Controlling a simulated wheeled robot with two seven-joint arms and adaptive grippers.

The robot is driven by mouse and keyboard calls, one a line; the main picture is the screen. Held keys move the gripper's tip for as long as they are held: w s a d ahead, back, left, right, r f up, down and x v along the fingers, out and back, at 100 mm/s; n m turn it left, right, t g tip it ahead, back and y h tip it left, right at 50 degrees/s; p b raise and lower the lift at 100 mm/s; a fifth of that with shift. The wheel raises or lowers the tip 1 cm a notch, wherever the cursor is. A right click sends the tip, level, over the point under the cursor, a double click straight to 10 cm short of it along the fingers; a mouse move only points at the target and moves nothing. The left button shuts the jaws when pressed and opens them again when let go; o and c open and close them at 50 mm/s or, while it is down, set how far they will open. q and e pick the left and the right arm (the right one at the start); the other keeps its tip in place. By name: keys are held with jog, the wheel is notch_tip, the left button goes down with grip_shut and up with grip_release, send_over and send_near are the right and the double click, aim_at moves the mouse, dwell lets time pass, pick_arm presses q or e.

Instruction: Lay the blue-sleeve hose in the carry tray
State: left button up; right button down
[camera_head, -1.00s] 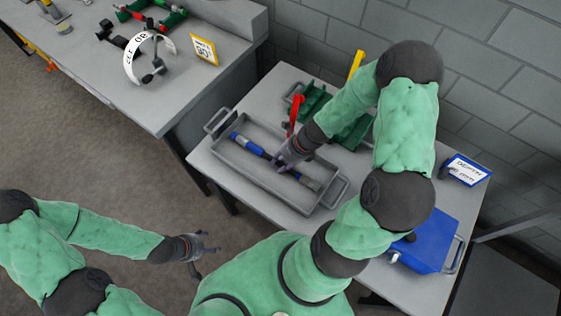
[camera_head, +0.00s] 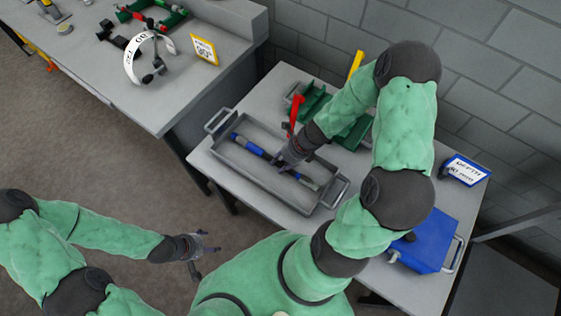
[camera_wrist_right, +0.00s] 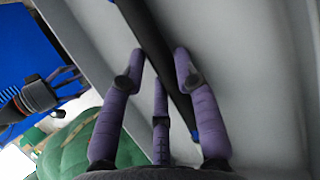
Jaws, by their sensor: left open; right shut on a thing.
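The blue-sleeve hose (camera_head: 248,144) lies lengthwise inside the grey carry tray (camera_head: 231,165), with its blue sleeve at the left and a dark shaft. My right gripper (camera_head: 279,162) reaches down into the tray and is shut on the hose near its middle, hiding that part. In the right wrist view the dark shaft (camera_wrist_right: 152,35) passes between the purple fingers (camera_wrist_right: 158,75), close to the pale tray floor. Whether it rests fully on the floor I cannot tell. My left gripper (camera_head: 200,255) is open and empty, off the table at lower left.
Behind the tray are a green rack (camera_head: 314,100), a red-handled tool (camera_head: 296,115) and a yellow handle (camera_head: 355,64). A blue box (camera_head: 425,243) and a sign (camera_head: 466,169) stand at right. A second bench (camera_head: 165,100) holds a white ring stand (camera_head: 133,62).

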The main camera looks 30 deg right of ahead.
jog(key=c, duration=0.8)
grip_release()
jog(key=shift+c, duration=0.2)
jog(key=v, duration=1.2)
jog(key=shift+d, duration=0.1)
